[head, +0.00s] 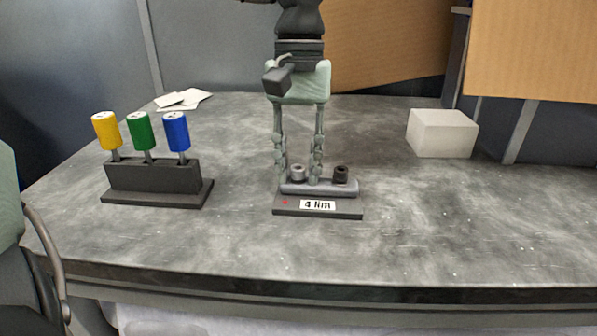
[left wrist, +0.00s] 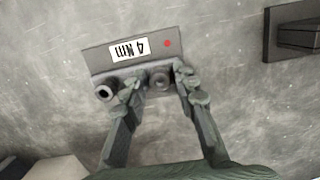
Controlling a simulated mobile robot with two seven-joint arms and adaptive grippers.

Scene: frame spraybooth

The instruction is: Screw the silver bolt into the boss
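The silver bolt (head: 298,172) stands upright at the left part of a grey bar-shaped boss (head: 318,188) on a dark base plate (head: 352,212) marked "4 Nm". In the left wrist view the bolt (left wrist: 160,80) shows between my fingertips. My left gripper (head: 299,172) points down from above, its fingers apart on either side of the silver bolt. It also shows in the left wrist view (left wrist: 157,84). I cannot tell whether either fingertip touches the bolt. My right gripper is not in view.
A dark stand (head: 152,176) holds yellow (head: 105,130), green (head: 140,130) and blue (head: 176,130) handled tools at the left. A white block (head: 442,133) sits at the right. White sheets (head: 183,99) lie at the back. The bench front (head: 420,248) is clear. A red dot marks the plate.

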